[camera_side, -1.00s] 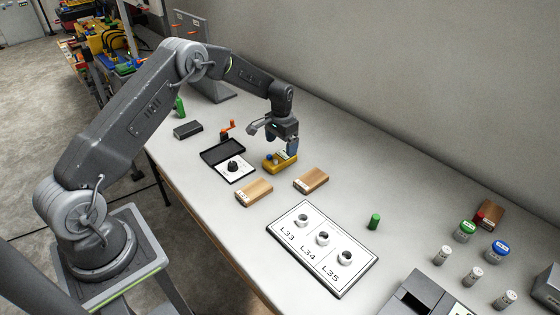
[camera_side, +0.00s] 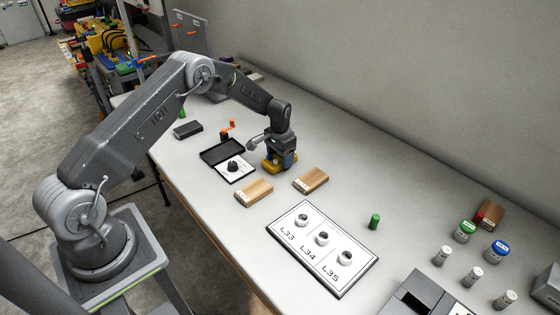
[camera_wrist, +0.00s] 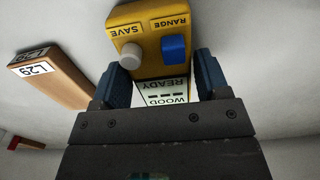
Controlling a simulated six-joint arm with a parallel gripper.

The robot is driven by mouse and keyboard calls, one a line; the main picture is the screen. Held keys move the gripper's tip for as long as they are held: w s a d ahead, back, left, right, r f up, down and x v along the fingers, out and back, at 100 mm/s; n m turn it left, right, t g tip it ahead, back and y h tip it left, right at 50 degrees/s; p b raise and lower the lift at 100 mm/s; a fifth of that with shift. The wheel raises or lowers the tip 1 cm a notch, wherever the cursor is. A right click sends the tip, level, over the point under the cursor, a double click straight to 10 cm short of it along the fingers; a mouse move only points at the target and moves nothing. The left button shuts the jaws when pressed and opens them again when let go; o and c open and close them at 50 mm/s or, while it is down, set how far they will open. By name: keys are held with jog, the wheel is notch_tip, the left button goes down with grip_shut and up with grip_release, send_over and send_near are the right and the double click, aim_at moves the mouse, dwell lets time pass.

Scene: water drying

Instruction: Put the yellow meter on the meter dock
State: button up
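The yellow meter (camera_side: 270,168) lies on the table at mid-bench. In the wrist view the meter (camera_wrist: 150,32) shows a white button, a blue button and a display reading WOOD and READY. My gripper (camera_side: 279,161) is down over the meter, with one blue finger on each side. In the wrist view the gripper (camera_wrist: 163,75) has its fingers close along the meter's sides; I cannot tell whether they press on it. No lift off the table shows. A black tray-like frame (camera_side: 222,151) lies left of the meter; I cannot tell for certain whether it is the meter dock.
A white panel with a black knob (camera_side: 233,165) adjoins the black frame. Wooden blocks (camera_side: 254,193) (camera_side: 311,180) lie in front of the meter. A white board with round holders (camera_side: 296,233) and a green cylinder (camera_side: 375,221) are farther right. An orange crank (camera_side: 227,128) stands behind the frame.

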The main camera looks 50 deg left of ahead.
jog(key=c, duration=0.8)
jog(key=shift+r, duration=0.1)
jog(key=shift+r, duration=0.6)
notch_tip(320, 180, up, 3)
jog(key=shift+w+f, duration=0.1)
jog(key=s+a+r, duration=0.4)
jog(key=s+a, duration=0.7)
jog(key=s+a+r, duration=0.4)
jog(key=s+a, duration=0.7)
send_over(223, 152)
notch_tip(223, 152, down, 7)
jog(key=shift+s, duration=0.1)
jog(key=shift+f, duration=2)
